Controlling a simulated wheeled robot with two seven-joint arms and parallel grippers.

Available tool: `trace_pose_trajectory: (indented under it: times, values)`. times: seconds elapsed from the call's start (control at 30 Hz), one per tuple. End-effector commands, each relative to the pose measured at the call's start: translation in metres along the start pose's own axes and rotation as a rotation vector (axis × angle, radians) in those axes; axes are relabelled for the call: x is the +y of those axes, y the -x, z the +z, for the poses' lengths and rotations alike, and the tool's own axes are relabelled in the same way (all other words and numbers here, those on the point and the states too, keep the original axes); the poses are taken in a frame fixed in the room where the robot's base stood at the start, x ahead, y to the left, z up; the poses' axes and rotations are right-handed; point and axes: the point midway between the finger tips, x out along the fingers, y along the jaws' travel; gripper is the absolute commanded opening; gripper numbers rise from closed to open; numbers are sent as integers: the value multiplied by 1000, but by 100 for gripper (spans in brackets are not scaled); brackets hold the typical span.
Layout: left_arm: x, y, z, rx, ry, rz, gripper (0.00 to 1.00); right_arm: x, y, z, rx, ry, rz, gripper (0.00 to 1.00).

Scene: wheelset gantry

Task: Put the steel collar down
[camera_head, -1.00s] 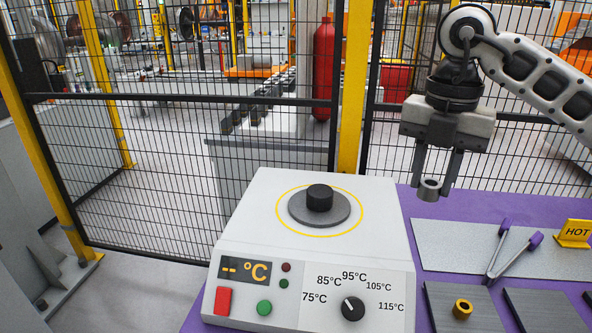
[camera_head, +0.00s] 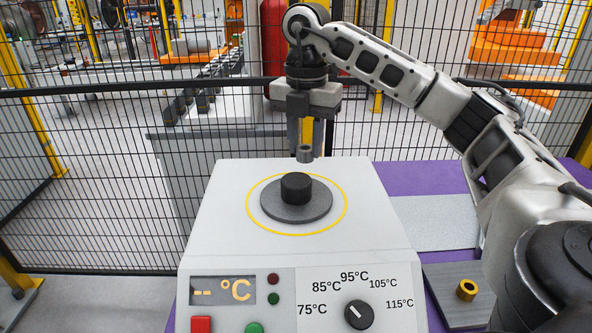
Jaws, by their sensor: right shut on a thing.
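The steel collar (camera_head: 304,153) is a small grey ring held between the fingertips of my right gripper (camera_head: 306,146). The gripper points down and is shut on the collar. In the picture the collar shows just above the black post (camera_head: 296,188) of the heater, slightly to its right, apart from it. The heater (camera_head: 232,192) is a white box with a grey round plate (camera_head: 318,209) inside a yellow ring. Its display shows dashes and °C. My left gripper is not in view.
A brass-coloured ring (camera_head: 467,290) lies on a dark grey plate (camera_head: 450,312) at the right. A light grey mat (camera_head: 435,222) lies on the purple table top (camera_head: 425,177), partly behind my right arm. A mesh fence (camera_head: 95,200) stands behind the heater.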

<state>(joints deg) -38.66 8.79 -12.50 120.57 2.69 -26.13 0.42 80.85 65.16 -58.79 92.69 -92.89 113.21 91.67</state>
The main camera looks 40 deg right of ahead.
Motion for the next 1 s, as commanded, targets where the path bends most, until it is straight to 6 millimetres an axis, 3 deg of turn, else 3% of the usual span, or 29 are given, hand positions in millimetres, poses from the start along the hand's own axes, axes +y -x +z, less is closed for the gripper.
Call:
trace_pose_trajectory:
  times: [0.3,0.5,0.93,0.97,1.0]
  values:
    - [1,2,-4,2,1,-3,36,21,-24,7,-1,0,1,6]
    - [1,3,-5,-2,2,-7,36,20,-51,8,-2,0,0,6]
    - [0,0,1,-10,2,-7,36,20,-58,7,-2,0,2,6]
    - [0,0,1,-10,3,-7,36,20,-57,8,-2,0,3,38]
    - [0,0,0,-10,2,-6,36,20,-57,8,-2,0,3,49]
